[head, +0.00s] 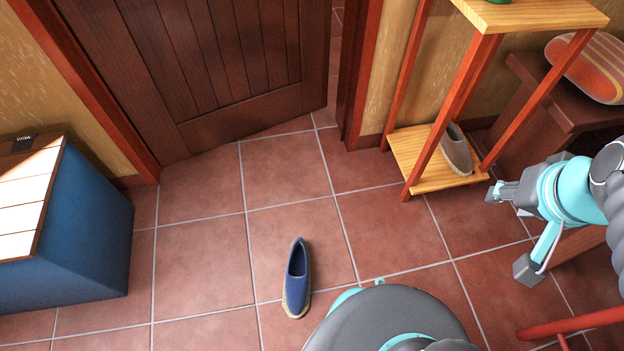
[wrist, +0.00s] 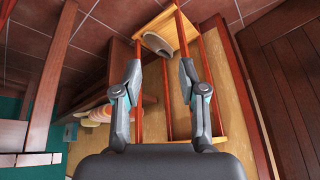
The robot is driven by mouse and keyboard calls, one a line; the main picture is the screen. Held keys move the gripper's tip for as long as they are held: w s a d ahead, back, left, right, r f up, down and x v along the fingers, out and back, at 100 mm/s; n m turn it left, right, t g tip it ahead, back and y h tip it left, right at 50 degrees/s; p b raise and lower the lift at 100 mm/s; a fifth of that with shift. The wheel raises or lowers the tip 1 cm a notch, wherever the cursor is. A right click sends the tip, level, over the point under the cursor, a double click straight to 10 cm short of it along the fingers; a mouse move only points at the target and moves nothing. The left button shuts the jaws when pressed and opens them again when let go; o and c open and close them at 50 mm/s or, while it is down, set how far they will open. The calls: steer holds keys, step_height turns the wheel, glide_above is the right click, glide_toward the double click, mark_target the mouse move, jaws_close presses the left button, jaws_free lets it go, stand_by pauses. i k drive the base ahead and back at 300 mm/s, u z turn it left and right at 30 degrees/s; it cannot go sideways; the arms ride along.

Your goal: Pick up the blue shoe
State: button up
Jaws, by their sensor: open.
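The blue shoe (head: 297,278) lies on the tiled floor in the lower middle of the head view, just beyond the round grey top of my base. It has a tan sole and its opening faces up. My gripper (head: 492,194) is at the right of the head view, well to the right of the blue shoe and higher up in the picture. In the wrist view my gripper (wrist: 160,72) has its two fingers apart with nothing between them. The blue shoe does not show in the wrist view.
A wooden rack (head: 410,165) holds a grey-beige shoe (head: 456,150) on its low shelf, near my gripper. A brown bench (head: 530,110) with a striped cushion (head: 590,68) is at the right. A blue chest (head: 75,235) stands left. Floor between chest and blue shoe is clear.

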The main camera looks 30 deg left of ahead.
mark_target(296, 291)
steer(key=k, duration=0.9)
steer(key=z, duration=1)
steer(key=i, duration=0.85)
steer(key=u, duration=3)
steer(key=i, duration=0.5)
steer(key=z, duration=0.05)
